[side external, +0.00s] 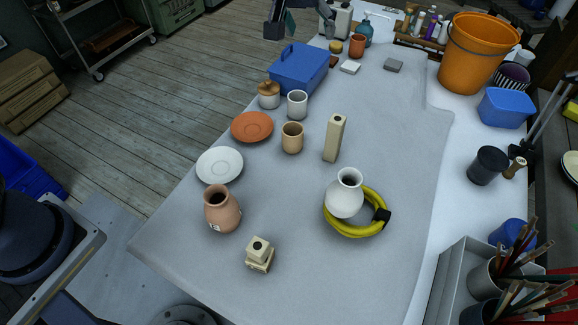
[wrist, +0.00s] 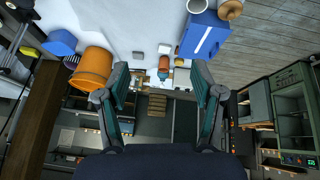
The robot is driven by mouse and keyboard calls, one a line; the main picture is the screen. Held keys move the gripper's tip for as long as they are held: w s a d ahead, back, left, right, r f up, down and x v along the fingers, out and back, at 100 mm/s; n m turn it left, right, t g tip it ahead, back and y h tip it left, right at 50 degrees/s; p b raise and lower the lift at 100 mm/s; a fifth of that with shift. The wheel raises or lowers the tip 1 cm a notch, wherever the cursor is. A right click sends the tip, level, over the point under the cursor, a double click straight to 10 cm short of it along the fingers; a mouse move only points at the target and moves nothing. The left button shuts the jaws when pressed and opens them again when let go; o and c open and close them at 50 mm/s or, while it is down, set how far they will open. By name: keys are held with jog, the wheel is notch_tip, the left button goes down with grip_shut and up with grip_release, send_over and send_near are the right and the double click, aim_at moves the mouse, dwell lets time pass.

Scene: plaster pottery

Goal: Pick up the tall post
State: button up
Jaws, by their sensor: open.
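The tall post (side external: 335,138) is a cream, square-sided block with a dark hole in its top. It stands upright near the middle of the grey mat (side external: 290,200) in the side external view. A short cream block (side external: 259,254) with a similar hole is near the mat's front. My gripper (side external: 300,22) is partly in view at the top edge, beyond the blue box and far from the post. In the wrist view my gripper (wrist: 162,90) has its two fingers wide apart with nothing between them. The post does not show in the wrist view.
A blue box (side external: 298,69) is behind, and an orange bucket (side external: 478,55) is at right. The mat right of the post is clear.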

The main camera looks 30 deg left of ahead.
jog(key=m+g, duration=0.1)
jog(key=m, duration=0.1)
send_near(337, 120)
jog(key=shift+y, duration=0.3)
jog(key=x, duration=0.6)
jog(key=shift+d, duration=0.25)
jog(key=x, duration=0.6)
jog(key=shift+s, duration=0.15)
grip_shut()
